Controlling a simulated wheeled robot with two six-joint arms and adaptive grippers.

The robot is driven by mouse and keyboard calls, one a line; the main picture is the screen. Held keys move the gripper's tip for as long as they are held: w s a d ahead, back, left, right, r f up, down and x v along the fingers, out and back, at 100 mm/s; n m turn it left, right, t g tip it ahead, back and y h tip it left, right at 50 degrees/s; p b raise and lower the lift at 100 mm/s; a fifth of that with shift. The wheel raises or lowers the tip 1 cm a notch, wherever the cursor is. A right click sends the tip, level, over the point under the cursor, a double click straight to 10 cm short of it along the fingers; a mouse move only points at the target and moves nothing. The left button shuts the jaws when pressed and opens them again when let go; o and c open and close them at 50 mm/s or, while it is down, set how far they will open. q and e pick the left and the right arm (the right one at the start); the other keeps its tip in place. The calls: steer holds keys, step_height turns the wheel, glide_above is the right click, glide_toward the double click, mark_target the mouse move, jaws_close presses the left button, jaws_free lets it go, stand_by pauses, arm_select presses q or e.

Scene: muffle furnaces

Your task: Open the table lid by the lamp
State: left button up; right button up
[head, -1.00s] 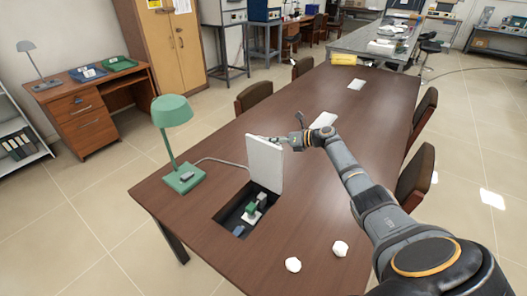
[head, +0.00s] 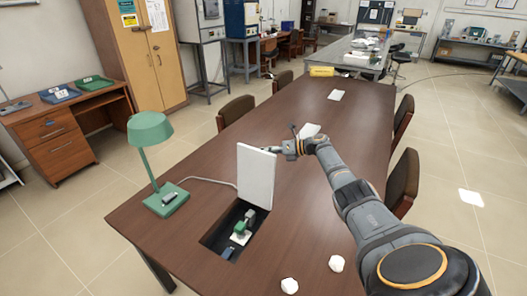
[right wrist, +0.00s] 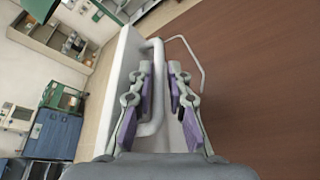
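The white table lid (head: 256,178) stands about upright at the edge of a recess (head: 222,229) in the brown table. The green lamp (head: 150,130) stands left of it. My right gripper (head: 272,150) is at the upper edge of the lid. In the right wrist view the lid (right wrist: 118,85) is at the left, with its pale bar handle (right wrist: 158,50). The right gripper (right wrist: 163,68) shows a gap between its fingers. The handle runs close by the left finger, partly hidden behind it; I cannot tell whether they touch. My left gripper is not in view.
Small green and white items (head: 241,232) sit in the recess. Two crumpled white pieces (head: 336,263) lie at the table's near end. A cable (head: 212,181) runs from the lamp toward the lid. Chairs (head: 403,178) line both sides. The table's middle is mostly clear.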

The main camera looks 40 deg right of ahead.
steer(key=shift+w+r, duration=0.1)
steer(key=v, duration=1.2)
steer(key=shift+d, duration=0.15)
